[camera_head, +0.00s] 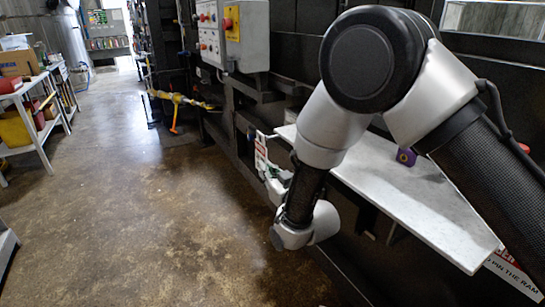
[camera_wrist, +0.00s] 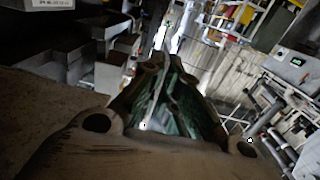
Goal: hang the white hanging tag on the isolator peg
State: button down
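My gripper (camera_head: 272,178) is small and partly hidden behind my wrist in the head view, left of the pale shelf. A white panel with red marks (camera_head: 262,150) shows just beyond it. It may be the hanging tag, but I cannot tell whether it is held or fixed to the machine behind. In the wrist view my gripper (camera_wrist: 165,90) fills the middle, with a thin pale strip between dark and greenish parts. Its fingertips are unclear. The grey control box (camera_head: 208,35) carries a yellow plate with a red knob (camera_head: 229,22), possibly the isolator. I cannot make out a peg.
The pale shelf (camera_head: 425,200) juts from the dark machine, with a small purple object (camera_head: 406,156) on it. A yellow pipe (camera_head: 180,99) stands out farther back. White racks (camera_head: 38,125) line the left. The brown floor (camera_head: 130,220) between is clear.

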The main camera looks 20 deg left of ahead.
jog(key=shift+s+a, duration=1.05)
jog(key=shift+s, duration=0.2)
